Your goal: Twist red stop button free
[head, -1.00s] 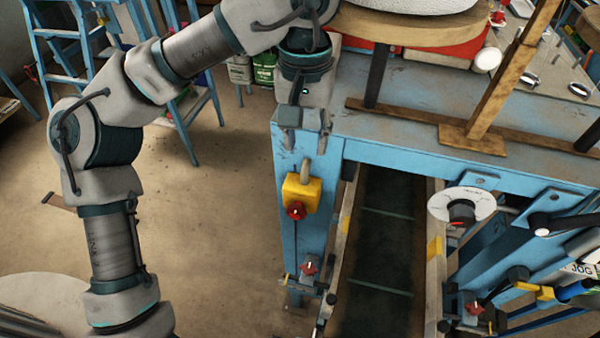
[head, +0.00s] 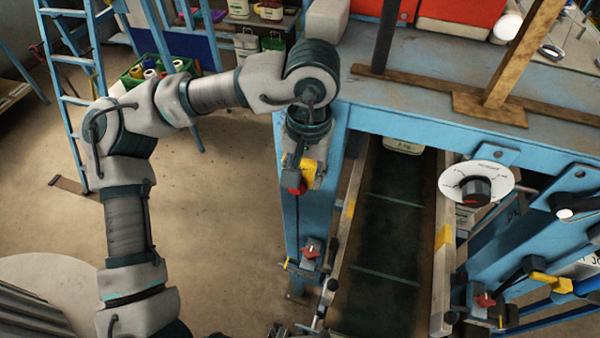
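The red stop button (head: 296,188) sits on a yellow box (head: 309,173) fixed to the blue front leg of the bench. My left gripper (head: 304,183) points down in front of the box and partly covers it. Its fingers stand apart, with yellow showing between them and red near the left fingertip. I cannot tell whether a finger touches the button. My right gripper is not in view.
The blue bench (head: 430,125) spans the upper right, with a wooden stand (head: 490,107) on it. A dark conveyor belt (head: 385,235) runs below. A white dial (head: 476,187) is at the right. A smaller red knob (head: 311,251) sits lower on the leg.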

